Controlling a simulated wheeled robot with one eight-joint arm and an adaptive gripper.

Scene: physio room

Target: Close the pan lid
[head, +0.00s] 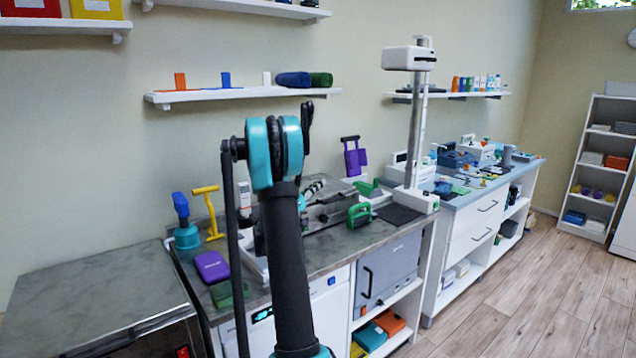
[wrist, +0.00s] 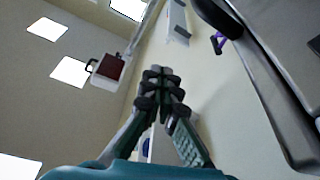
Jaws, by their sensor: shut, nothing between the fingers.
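My gripper (wrist: 160,75) is in the middle of the wrist view, with its dark fingertips together and nothing between them. It points past the plain wall and appears to touch nothing. In the head view my arm hides most of the gripper and part of the worktop. A grey metal unit (head: 331,212) stands on the worktop just right of my arm, partly hidden by it. I cannot tell for sure which part is the pan lid or how far open it is. A broad grey metal surface (wrist: 283,60) with a dark edge fills the right of the wrist view.
The worktop (head: 352,240) also holds a purple case (head: 211,266), a yellow stand (head: 208,211), a green-handled item (head: 359,214) and a tall white-headed post (head: 415,130). A wall shelf (head: 243,94) hangs behind my arm. The floor (head: 520,300) at the right is clear.

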